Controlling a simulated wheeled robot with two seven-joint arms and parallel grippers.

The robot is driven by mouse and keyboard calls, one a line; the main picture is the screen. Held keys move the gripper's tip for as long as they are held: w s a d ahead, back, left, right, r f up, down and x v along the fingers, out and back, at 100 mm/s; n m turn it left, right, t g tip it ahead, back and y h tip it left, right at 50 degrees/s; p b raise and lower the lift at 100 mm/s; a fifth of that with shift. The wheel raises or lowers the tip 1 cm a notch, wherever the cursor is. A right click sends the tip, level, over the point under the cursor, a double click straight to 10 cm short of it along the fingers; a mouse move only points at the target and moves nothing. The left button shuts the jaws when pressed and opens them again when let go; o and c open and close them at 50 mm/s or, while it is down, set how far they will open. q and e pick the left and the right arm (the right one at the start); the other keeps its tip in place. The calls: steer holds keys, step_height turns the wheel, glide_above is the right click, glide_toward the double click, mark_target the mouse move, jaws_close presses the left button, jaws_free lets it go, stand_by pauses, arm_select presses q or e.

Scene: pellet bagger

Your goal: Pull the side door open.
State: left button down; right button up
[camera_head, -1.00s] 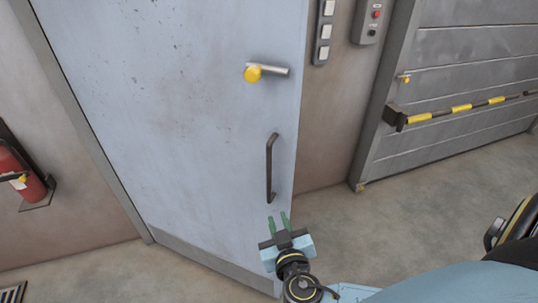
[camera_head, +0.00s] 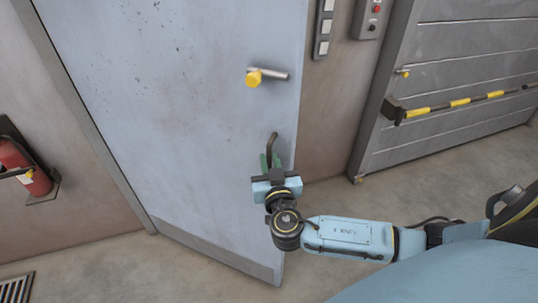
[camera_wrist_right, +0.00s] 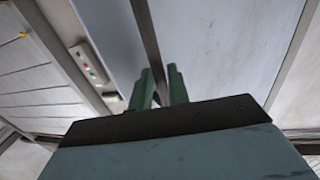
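The side door (camera_head: 190,110) is a pale blue-grey panel that stands ajar, its free edge swung out from the wall toward me. It carries a dark upright pull handle (camera_head: 272,146) near its free edge and a metal lever with a yellow end (camera_head: 266,76) above. My right gripper (camera_head: 270,161) is at the lower part of the handle and hides it there. In the right wrist view the dark handle bar (camera_wrist_right: 146,35) runs between the two green fingers (camera_wrist_right: 160,85). Whether they press on it is unclear. My left gripper is out of view.
A red fire extinguisher (camera_head: 24,170) hangs on the wall at left. Button panels (camera_head: 371,18) are on the wall right of the door. A slatted grey shutter (camera_head: 450,95) with a yellow-and-black bar (camera_head: 460,102) is at right. The floor before the door (camera_head: 130,270) looks clear.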

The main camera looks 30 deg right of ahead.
steer(key=shift+w+d, duration=0.3)
steer(key=shift+w, duration=0.3)
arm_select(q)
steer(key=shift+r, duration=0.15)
arm_select(e)
jaws_close()
